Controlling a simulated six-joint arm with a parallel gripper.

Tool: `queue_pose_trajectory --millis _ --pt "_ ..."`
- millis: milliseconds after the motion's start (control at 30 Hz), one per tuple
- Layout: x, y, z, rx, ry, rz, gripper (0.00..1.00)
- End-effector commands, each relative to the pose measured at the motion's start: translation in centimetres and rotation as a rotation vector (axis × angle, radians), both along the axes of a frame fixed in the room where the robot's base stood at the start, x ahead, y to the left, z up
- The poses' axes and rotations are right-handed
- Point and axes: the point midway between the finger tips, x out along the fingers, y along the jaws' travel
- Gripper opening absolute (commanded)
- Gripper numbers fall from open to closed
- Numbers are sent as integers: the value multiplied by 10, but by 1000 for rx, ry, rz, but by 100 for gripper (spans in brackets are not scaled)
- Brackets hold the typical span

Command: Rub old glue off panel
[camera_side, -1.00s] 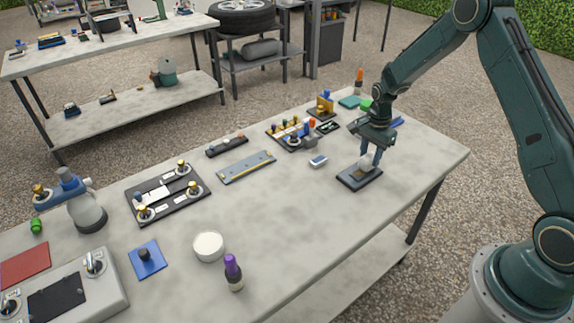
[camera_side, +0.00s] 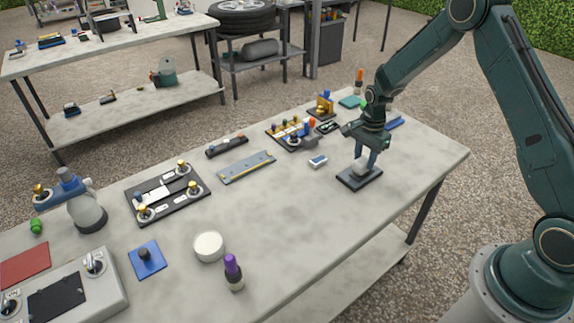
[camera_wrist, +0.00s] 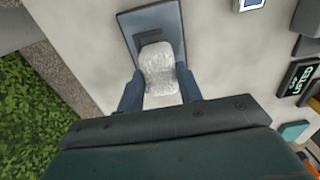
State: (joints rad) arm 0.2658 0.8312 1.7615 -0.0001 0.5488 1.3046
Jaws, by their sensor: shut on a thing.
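My gripper (camera_side: 363,164) is at the right end of the table, pointing down and shut on a whitish, crumpled-looking pad (camera_wrist: 158,68). In the wrist view the pad sits between my two blue-grey fingers. Below it is a dark flat tray (camera_side: 348,181), also in the wrist view (camera_wrist: 173,25), with a darker rectangular recess. I cannot tell whether the pad still touches the tray. A long grey panel (camera_side: 236,173) with a yellowish streak along it lies mid-table, to the left of my gripper. The streak looks like old glue.
A small blue-and-white item (camera_side: 317,161) lies between panel and tray. A dark narrow holder (camera_side: 227,146) and a board with several knobs (camera_side: 291,132) are behind the panel. A white round tub (camera_side: 209,245) and purple-capped bottle (camera_side: 233,272) stand in front. Table right of them is clear.

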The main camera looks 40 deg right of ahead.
Motion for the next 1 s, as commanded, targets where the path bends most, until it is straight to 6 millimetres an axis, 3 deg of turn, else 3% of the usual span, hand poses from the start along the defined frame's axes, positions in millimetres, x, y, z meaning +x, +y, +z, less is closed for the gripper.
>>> queue_pose_trajectory --millis 1000 --pt "0 38 -1 1 1 1 10"
